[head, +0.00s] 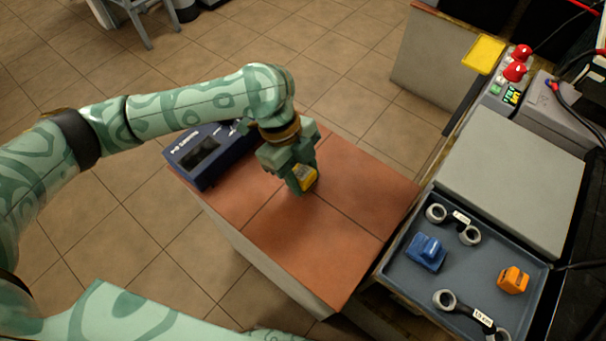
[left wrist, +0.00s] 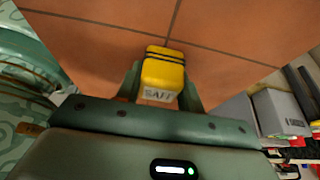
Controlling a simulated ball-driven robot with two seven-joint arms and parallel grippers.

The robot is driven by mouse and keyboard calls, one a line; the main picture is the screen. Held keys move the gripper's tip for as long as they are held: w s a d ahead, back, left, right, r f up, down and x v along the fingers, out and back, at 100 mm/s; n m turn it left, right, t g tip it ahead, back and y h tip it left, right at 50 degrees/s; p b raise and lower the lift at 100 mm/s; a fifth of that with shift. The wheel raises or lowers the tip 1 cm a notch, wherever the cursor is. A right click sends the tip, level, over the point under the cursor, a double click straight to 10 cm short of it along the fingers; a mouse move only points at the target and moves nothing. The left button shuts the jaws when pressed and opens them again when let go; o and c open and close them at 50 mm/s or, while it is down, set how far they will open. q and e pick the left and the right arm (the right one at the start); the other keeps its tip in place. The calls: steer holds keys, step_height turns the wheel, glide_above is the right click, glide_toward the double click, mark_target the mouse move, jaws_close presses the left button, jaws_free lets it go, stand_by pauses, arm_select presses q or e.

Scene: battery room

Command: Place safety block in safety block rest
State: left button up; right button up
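The safety block (head: 307,177) is a small yellow block. In the left wrist view the safety block (left wrist: 163,72) shows dark bands and a white label with letters starting "SAF". My left gripper (head: 302,180) points down over the orange-tiled top and is shut on the block, with a finger on each side of it in the left wrist view (left wrist: 162,85). I cannot tell whether the block touches the tiles. A shallow yellow tray (head: 484,53), perhaps the safety block rest, lies at the upper right beside red-capped parts. My right gripper is not in view.
A dark blue device (head: 210,150) stands at the left of the tiled top (head: 345,215). At the right, a grey tray (head: 400,275) holds a blue block (head: 427,252), an orange block (head: 513,280) and ring-ended links. A grey box (head: 515,185) stands behind it.

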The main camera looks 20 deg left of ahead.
mark_target(309, 175)
arm_select(q)
steer(key=shift+c, duration=0.3)
